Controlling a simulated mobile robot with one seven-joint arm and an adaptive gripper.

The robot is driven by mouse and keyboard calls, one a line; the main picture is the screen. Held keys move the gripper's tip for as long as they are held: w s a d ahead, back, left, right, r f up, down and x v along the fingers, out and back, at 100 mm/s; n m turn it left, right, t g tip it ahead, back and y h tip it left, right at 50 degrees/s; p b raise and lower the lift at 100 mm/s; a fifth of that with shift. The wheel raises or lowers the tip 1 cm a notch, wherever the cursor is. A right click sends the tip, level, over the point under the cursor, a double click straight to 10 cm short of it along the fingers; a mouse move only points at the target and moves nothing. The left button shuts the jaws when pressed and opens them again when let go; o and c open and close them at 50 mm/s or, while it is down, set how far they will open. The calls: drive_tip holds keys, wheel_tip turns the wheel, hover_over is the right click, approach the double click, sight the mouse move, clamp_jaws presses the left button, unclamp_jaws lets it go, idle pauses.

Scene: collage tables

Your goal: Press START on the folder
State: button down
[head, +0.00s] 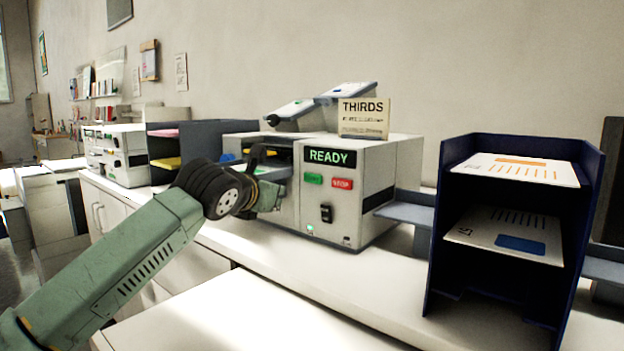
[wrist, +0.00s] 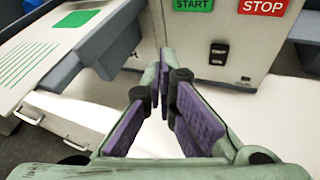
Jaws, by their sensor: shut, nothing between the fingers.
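The folder (head: 372,205) is a pale box-shaped machine on the counter, its display (head: 328,156) reading READY in green. On its front are a green START button (head: 313,179) and a red STOP button (head: 342,184). In the wrist view, START (wrist: 193,4) and STOP (wrist: 262,7) sit at the top edge, partly cut off. My gripper (wrist: 164,78) is shut and empty, with its fingertips below and left of START in that view. Contact with the folder cannot be told. In the head view my gripper (head: 270,196) is left of the buttons, partly hidden by my wrist.
A black switch (head: 326,213) is below the buttons. A THIRDS card (head: 364,117) stands on top of the folder. A dark blue rack (head: 446,245) with printed sheets stands right. A printed sheet (wrist: 45,60) lies on the feed tray at left. Counter in front is clear.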

sight(313, 178)
drive_tip(key=w+d+p, duration=0.1)
drive_tip(key=w+d, duration=0.4)
drive_tip(key=w, duration=0.1)
drive_tip(key=shift+w+p, duration=0.3)
drive_tip(key=shift+w+d, duration=0.1)
drive_tip(key=shift+d, duration=0.05)
idle(1.2)
drive_tip(key=shift+w+d+b, duration=0.15)
drive_tip(key=shift+w+b, duration=0.1)
drive_tip(key=shift+b, duration=0.15)
